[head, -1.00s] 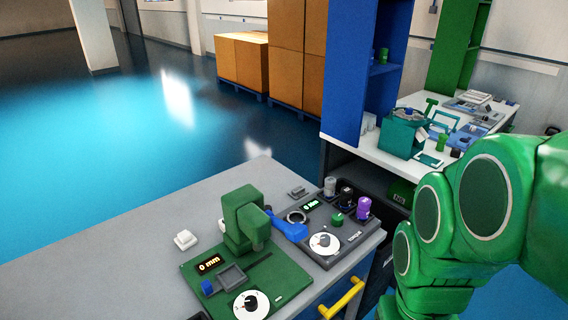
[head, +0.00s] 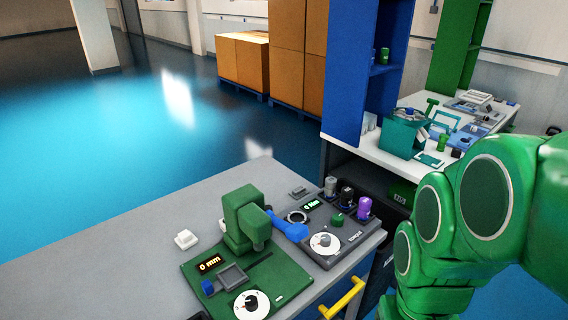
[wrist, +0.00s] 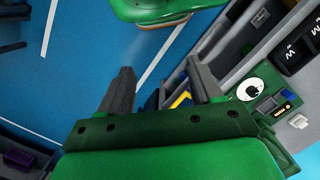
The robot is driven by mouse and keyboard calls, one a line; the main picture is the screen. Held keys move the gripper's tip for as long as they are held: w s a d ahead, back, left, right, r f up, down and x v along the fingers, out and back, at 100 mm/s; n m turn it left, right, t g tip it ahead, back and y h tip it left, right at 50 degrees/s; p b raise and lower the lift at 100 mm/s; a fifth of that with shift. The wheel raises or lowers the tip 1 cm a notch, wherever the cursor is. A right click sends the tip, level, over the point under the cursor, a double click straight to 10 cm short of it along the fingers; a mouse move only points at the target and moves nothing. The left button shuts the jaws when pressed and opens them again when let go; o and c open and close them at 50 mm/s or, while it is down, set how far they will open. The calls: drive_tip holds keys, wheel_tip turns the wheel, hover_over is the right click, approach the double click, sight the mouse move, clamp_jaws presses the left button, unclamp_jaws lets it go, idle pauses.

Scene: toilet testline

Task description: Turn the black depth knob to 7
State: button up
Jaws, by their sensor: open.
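The black depth knob (head: 251,302) sits on a white dial at the front of the green press station (head: 190,272), whose display (head: 210,264) reads 0 mm. The knob's dial marks are too small to read. The station also shows at the right of the wrist view, with its white dial and black knob (wrist: 251,89). My gripper (wrist: 160,84) is open and empty, with its two dark fingers apart, and the knob lies to the right of them in that view. The gripper is not visible in the head view.
The grey torque station (head: 350,238) with a similar white dial (head: 324,243) stands beside the green one. A yellow drawer handle (head: 345,297) sticks out from the bench front. A small white block (head: 186,239) lies on the bench. The bench's left part is clear.

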drive_tip(key=w+a+n+t+y, duration=0.25)
drive_tip(key=w+a+n, duration=0.35)
drive_tip(key=w+a, duration=0.8)
drive_tip(key=h, duration=0.3)
hover_over(250, 300)
wheel_tip(250, 300, down, 15)
drive_tip(key=shift+w+f, duration=0.15)
drive_tip(key=shift+f, duration=0.05)
drive_tip(key=shift+s+f+g, duration=0.2)
drive_tip(key=shift+f+g, duration=0.05)
drive_tip(key=shift+f, duration=0.2)
drive_tip(key=shift+w+f, duration=0.1)
drive_tip(key=shift+f, duration=3.7)
drive_tip(key=c, duration=1)
drive_tip(key=shift+c, duration=0.2)
